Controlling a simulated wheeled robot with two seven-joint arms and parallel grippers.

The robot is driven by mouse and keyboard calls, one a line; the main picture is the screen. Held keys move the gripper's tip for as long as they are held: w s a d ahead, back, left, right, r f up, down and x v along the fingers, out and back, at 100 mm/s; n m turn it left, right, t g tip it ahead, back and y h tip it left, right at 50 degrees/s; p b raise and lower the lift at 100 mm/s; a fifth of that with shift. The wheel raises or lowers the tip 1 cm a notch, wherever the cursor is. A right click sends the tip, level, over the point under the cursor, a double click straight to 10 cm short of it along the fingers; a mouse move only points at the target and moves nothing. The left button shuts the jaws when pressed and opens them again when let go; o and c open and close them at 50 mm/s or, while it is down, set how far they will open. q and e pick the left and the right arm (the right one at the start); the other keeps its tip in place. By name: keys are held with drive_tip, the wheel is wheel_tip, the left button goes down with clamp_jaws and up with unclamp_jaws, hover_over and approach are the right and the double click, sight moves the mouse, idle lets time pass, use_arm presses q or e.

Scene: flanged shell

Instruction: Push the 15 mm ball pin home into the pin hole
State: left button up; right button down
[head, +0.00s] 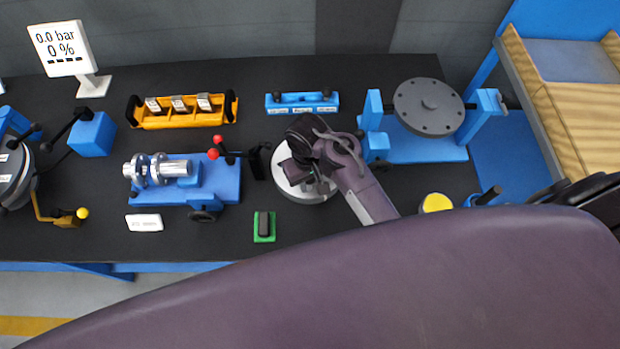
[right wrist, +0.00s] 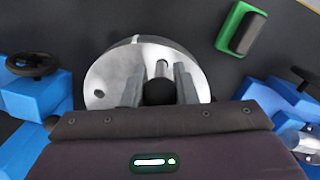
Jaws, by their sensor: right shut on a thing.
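A silver round part (head: 305,192) stands on the bench near the middle of the head view, partly covered by my right arm. My right gripper (head: 312,185) is over it. In the right wrist view, my right gripper (right wrist: 158,88) is shut on the ball pin, whose dark round ball (right wrist: 158,93) shows between the fingers. A short bright metal cylinder (right wrist: 162,68) shows just beyond the ball; I cannot tell whether it is the pin's shank. A small dark hole (right wrist: 98,93) shows left in the silver face. How deep the pin sits is hidden. My left gripper is not in view.
A grey disc (head: 428,107) on a blue stand is right. A green block (head: 264,227) lies in front. An orange tray (head: 183,120) and blue rack (head: 302,103) are behind.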

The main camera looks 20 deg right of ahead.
drive_tip(key=shift+f+b, duration=0.55)
drive_tip(key=shift+f, duration=0.75)
drive_tip(key=c, duration=1.1)
unclamp_jaws()
